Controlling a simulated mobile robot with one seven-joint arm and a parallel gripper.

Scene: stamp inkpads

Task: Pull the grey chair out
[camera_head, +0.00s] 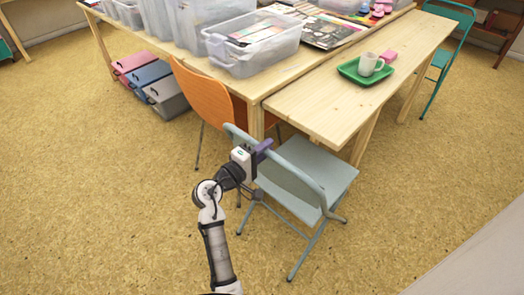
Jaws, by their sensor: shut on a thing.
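The grey chair (312,170) is a pale grey-blue folding chair with a tubular frame. It stands on the floor at the near corner of the narrow wooden table, its backrest toward me. My gripper (263,148) is at the left part of the chair's backrest, shut on its upper rail. My gripper and wrist hide a little of the backrest. The finger contact itself is small and hard to make out.
An orange chair (203,97) stands just left, close to my gripper. The narrow table (310,110) bears a green tray (350,72) with a mug (368,64). Lidded boxes (166,98) sit under the larger table. The floor (130,220) nearer me is open.

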